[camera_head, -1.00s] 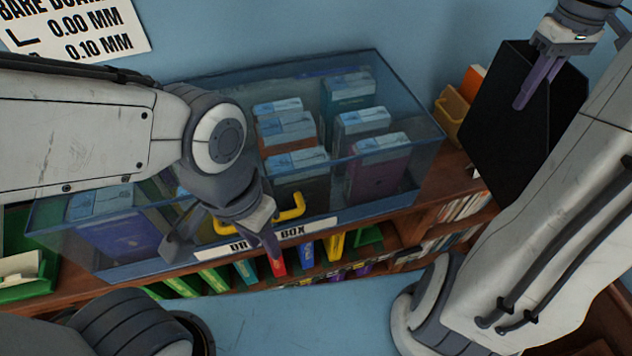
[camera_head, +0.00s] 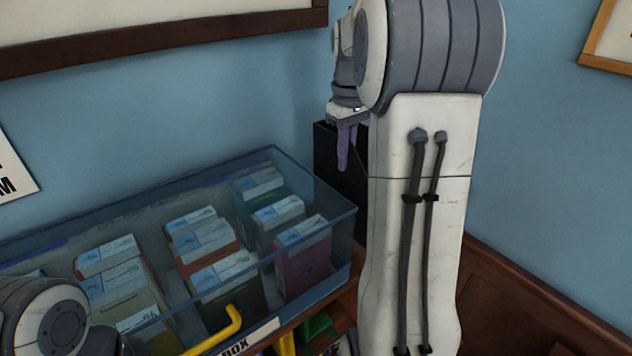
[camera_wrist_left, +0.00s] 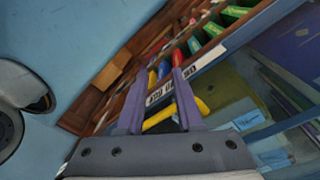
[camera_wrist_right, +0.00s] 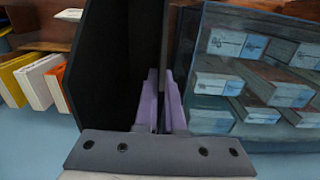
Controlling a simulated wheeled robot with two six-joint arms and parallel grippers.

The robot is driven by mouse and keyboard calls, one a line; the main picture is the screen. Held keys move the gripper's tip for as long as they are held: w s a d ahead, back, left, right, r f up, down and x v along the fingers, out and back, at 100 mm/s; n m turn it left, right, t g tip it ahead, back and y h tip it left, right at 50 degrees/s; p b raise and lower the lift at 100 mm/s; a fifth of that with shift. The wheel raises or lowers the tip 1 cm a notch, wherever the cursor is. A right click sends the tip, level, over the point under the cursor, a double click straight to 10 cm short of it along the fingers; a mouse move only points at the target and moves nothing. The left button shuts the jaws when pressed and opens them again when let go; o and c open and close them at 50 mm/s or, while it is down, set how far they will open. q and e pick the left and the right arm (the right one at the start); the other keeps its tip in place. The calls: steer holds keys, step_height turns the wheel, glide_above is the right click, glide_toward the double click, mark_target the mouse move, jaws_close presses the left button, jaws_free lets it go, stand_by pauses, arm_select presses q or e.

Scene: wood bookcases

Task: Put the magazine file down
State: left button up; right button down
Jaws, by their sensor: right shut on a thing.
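The black magazine file (camera_head: 325,150) is at the back right in the head view, beside the clear box's right end and mostly hidden behind my right arm. My right gripper (camera_head: 347,150) points down at it. In the right wrist view, my right gripper (camera_wrist_right: 160,90) is shut on the wall of the tall black magazine file (camera_wrist_right: 112,55). Its base is hidden, so I cannot tell whether it touches the shelf top. My left gripper (camera_wrist_left: 160,85) is open in the left wrist view, near the yellow handle (camera_wrist_left: 160,117); whether the handle is between the fingers is unclear.
A clear blue box (camera_head: 335,225) with several small cartons and a label stands on the wood bookcase (camera_head: 345,297), close to the file. White, yellow and orange folders (camera_wrist_right: 35,80) show on the file's other side. The blue wall is close behind.

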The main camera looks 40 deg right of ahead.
mark_target(322, 160)
steer(key=w+f, duration=0.1)
steer(key=w, duration=0.1)
steer(key=w+f, duration=0.1)
steer(key=w, duration=0.1)
steer(key=w+a+f, duration=0.1)
steer(key=w+f, duration=0.1)
steer(key=w, duration=0.1)
steer(key=shift+a+f+b, duration=0.1)
steer(key=shift+f+b, duration=0.1)
steer(key=shift+b, duration=0.15)
step_height(322, 160, down, 4)
steer(key=b, duration=0.4)
steer(key=shift+r, duration=0.1)
steer(key=c, duration=1)
jaws_free()
steer(key=shift+f, duration=0.2)
